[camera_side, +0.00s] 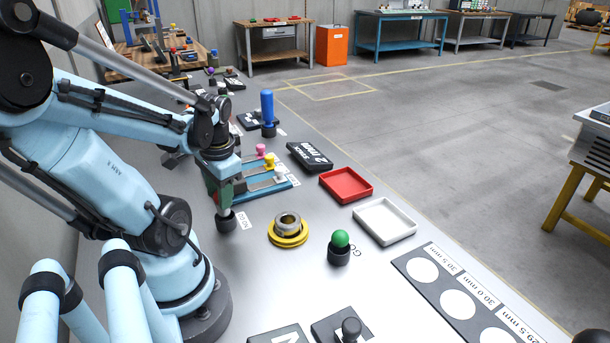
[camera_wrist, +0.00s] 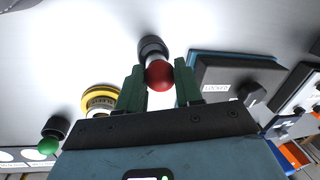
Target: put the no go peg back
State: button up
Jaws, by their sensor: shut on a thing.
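The no go peg has a red ball top (camera_wrist: 159,76) and a pale shaft, seen in the wrist view between the two green fingers. My gripper (camera_wrist: 159,88) is shut on it. The black holder (camera_side: 227,221) stands under my fingers in the side view, beside a label on the bench. The holder also shows in the wrist view (camera_wrist: 151,46), at the far end of the pale shaft. The fingers hide the peg in the side view. I cannot tell how deep the peg sits in the holder.
A metal ring on a yellow base (camera_side: 288,230) stands to the right. Beyond it is the green-topped go peg (camera_side: 340,239) in its holder. A blue rack (camera_side: 262,189) with coloured knobs is close behind my gripper. Red (camera_side: 346,184) and white (camera_side: 384,221) trays lie farther right.

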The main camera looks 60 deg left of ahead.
jog(key=shift+f, duration=1.35)
jog(key=shift+f, duration=0.1)
jog(key=o, duration=1)
jog(key=shift+o, duration=0.2)
jog(key=shift+d+r, duration=1)
jog(key=shift+r, duration=4.95)
jog(key=w+d+f+m+t+h, duration=0.2)
jog(key=w+d+t, duration=0.5)
jog(key=w+d, duration=0.9)
jog(key=shift+w+d+m+t, duration=0.15)
jog(key=shift+w+m+t, duration=0.25)
jog(key=shift+m, duration=0.4)
